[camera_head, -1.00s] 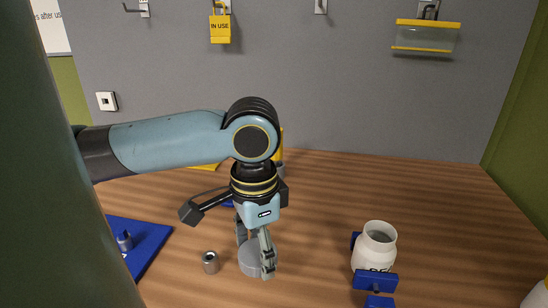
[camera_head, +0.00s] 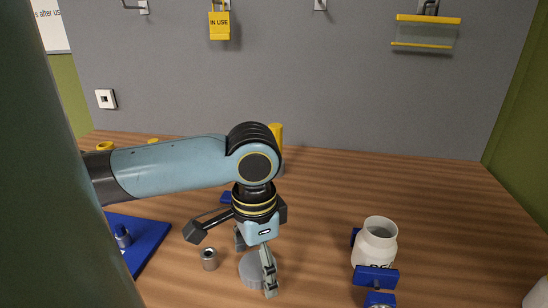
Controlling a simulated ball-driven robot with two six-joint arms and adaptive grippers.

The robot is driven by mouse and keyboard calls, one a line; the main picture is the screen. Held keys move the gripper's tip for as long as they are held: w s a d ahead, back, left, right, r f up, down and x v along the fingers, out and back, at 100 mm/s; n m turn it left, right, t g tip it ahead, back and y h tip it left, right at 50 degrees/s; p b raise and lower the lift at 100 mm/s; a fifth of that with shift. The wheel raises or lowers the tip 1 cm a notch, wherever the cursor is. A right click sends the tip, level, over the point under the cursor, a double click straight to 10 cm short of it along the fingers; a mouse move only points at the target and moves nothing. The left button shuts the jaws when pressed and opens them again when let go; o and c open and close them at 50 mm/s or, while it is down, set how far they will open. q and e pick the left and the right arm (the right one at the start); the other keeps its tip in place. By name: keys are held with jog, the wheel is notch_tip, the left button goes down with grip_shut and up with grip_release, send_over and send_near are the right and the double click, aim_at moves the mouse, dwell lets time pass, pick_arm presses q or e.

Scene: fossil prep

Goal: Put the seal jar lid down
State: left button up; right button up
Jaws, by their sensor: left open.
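The seal jar lid (camera_head: 252,271), a grey ribbed disc, lies flat on the wooden table at the lower middle. My left gripper (camera_head: 255,265) points down at the lid, open, with its fingers around the lid's sides; I cannot tell whether they touch it. The white open jar (camera_head: 375,243) stands upright at the right, held at a blue clamp (camera_head: 376,277). My right gripper does not show.
A small metal cylinder (camera_head: 209,260) stands just left of the lid. A blue mat (camera_head: 145,236) with a small bottle (camera_head: 123,237) lies at the left. A yellow object (camera_head: 276,135) stands behind my arm. Table between lid and jar is clear.

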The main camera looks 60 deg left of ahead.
aim_at(258, 265)
pick_arm(q)
notch_tip(258, 265, up, 12)
jog(key=p, duration=0.3)
jog(key=shift+r+p, duration=0.15)
jog(key=shift+p, duration=0.15)
dwell(0.5)
